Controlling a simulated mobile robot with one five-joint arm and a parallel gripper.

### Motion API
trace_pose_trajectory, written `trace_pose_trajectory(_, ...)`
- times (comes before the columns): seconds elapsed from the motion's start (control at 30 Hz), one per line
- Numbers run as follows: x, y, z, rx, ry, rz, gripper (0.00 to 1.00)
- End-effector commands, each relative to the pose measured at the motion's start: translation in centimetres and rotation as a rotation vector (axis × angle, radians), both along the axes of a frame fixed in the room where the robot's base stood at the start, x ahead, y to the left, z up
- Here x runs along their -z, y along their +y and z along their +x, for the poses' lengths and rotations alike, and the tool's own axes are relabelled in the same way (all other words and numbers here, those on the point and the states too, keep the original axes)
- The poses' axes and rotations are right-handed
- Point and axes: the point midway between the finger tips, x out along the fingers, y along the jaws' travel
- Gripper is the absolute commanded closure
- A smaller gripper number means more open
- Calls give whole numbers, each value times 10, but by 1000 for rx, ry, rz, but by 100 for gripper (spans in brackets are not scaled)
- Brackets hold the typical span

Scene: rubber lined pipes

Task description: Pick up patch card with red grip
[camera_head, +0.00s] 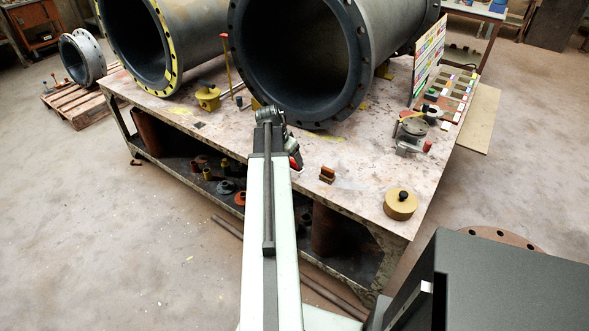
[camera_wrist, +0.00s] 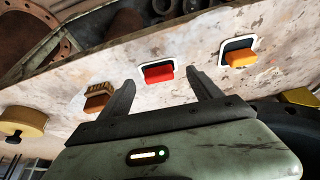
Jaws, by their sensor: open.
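The patch card with the red grip (camera_wrist: 158,73) lies on the worktable in the wrist view, a dark patch with a pale edge under a red block. It also shows in the head view, partly hidden beside my arm (camera_head: 296,163). My gripper (camera_wrist: 160,80) is open and empty. In the wrist view its two fingers appear on either side of the red grip; I cannot tell how far above it they are. Another patch card with an orange grip (camera_wrist: 241,60) lies to the right. In the head view my arm hides the gripper.
A wooden brush-like block (camera_head: 327,175) and a yellow round tin with a black knob (camera_head: 400,204) lie nearby on the worktable (camera_head: 362,165). Large flanged pipes (camera_head: 362,60) stand behind. A clamp-like metal device (camera_head: 411,133) and a sectioned tray (camera_head: 455,88) are at right.

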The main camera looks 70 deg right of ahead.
Motion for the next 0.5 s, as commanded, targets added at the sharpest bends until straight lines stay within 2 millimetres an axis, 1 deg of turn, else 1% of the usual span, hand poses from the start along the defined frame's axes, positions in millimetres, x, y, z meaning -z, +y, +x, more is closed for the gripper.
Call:
trace_pose_trajectory(0.03, 12, -5, -2, 1, 0, 0, 27)
trace_pose_trajectory(0.13, 30, -16, -9, 2, -1, 0, 27)
trace_pose_trajectory(0.2, 40, -19, -9, 0, 0, 0, 27)
trace_pose_trajectory(0.27, 43, -21, -10, 0, 0, 0, 27)
trace_pose_trajectory(0.47, 39, -20, -10, -1, 0, 0, 27)
trace_pose_trajectory(0.5, 39, -20, -10, -1, 0, 0, 35)
